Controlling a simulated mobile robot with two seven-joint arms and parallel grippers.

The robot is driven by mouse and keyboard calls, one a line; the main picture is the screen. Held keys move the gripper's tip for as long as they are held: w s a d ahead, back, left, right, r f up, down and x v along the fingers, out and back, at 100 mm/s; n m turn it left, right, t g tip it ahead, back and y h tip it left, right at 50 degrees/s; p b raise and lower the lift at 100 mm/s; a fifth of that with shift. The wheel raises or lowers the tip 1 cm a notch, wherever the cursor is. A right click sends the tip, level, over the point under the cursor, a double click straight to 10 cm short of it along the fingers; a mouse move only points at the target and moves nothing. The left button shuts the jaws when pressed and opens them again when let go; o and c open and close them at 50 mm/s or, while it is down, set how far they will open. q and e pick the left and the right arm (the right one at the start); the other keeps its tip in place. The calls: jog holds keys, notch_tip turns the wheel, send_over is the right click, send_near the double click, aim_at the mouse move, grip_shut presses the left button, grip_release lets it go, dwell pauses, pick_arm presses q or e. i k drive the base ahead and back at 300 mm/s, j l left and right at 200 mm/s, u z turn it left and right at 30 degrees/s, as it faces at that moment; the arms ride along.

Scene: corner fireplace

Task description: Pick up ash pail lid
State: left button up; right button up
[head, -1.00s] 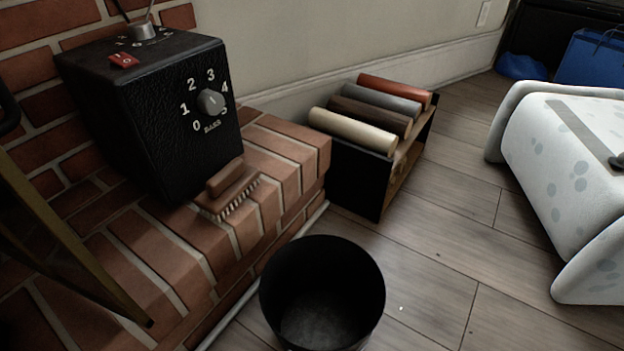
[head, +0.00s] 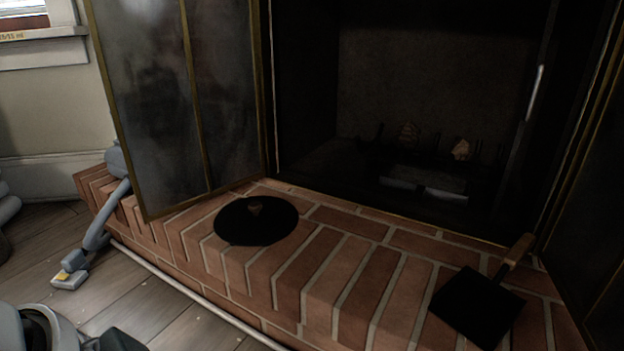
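The ash pail lid (head: 245,233), a flat black disc with a small brown knob (head: 256,209) on top, lies on the brick hearth in front of the fireplace opening. It sits left of the middle of the head view, close to the open glass door. Nothing covers the lid.
A framed glass fireplace door (head: 160,110) stands open just behind and left of the lid. A black shovel (head: 478,308) with a wooden handle lies on the hearth (head: 330,285) at right.

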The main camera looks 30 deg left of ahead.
aim_at(259, 220)
jog(key=j+u, duration=0.1)
jog(key=u, duration=0.25)
jog(key=k+j+u, duration=0.1)
jog(key=u, duration=0.3)
jog(key=j+u, duration=0.15)
jog(key=u, duration=0.2)
jog(key=z, duration=2.75)
jog(key=i+j+u, duration=0.1)
jog(key=j+u, duration=0.4)
jog(key=i+j+u, duration=0.1)
jog(key=j+u, duration=0.15)
jog(key=u, duration=0.2)
jog(key=i+j+u, duration=0.2)
jog(key=u, duration=0.3)
jog(key=i+j+u, duration=0.25)
jog(key=u, duration=0.25)
jog(key=i+j+u, duration=0.15)
jog(key=i+u, duration=0.15)
jog(key=u, duration=0.15)
